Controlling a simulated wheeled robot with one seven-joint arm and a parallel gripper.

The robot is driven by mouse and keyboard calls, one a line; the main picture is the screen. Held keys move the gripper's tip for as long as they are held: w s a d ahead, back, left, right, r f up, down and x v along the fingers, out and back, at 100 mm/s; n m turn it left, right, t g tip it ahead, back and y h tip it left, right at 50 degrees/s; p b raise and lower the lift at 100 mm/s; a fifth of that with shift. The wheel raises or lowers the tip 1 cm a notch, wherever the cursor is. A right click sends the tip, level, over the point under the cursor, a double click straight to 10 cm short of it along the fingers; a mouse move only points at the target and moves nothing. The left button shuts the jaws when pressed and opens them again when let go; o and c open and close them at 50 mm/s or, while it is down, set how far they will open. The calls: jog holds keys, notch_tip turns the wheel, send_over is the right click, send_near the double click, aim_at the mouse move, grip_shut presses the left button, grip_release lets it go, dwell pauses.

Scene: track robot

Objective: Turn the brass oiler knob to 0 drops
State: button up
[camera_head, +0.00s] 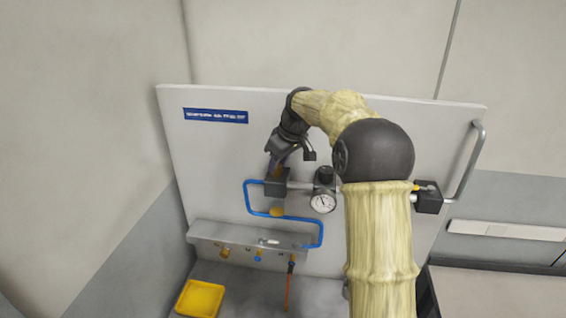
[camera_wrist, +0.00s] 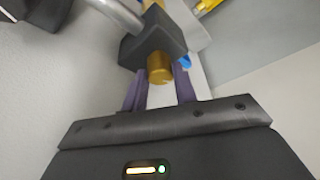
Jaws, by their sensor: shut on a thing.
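The brass oiler knob (camera_wrist: 160,68) shows in the wrist view as a short golden cylinder sticking out of a dark block (camera_wrist: 152,42). My gripper (camera_wrist: 160,86) has its two purple fingers on either side of the knob, shut on it. In the head view my gripper (camera_head: 277,163) reaches down onto the top of the dark oiler block (camera_head: 277,182) on the panel. The knob itself is hidden there by my gripper. I cannot read any drop scale or mark in either view.
A pressure gauge (camera_head: 323,202) and a black regulator knob (camera_head: 325,173) stand right of the oiler block. A blue hose (camera_head: 247,200) loops below. A ledge with fittings (camera_head: 215,232) and a yellow tray (camera_head: 201,298) are lower down. A handle (camera_head: 468,165) edges the panel (camera_head: 215,165).

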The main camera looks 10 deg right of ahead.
jog(key=shift+w+r+n+g+y, duration=0.1)
jog(key=shift+n+g+y, duration=0.35)
jog(key=shift+n, duration=1.05)
jog(key=o, duration=1)
jog(key=shift+a, duration=0.15)
jog(key=shift+d+r, duration=0.25)
jog(key=shift+r, duration=0.05)
jog(key=b+v, duration=0.1)
jog(key=v, duration=1.5)
jog(key=shift+r+b, duration=0.35)
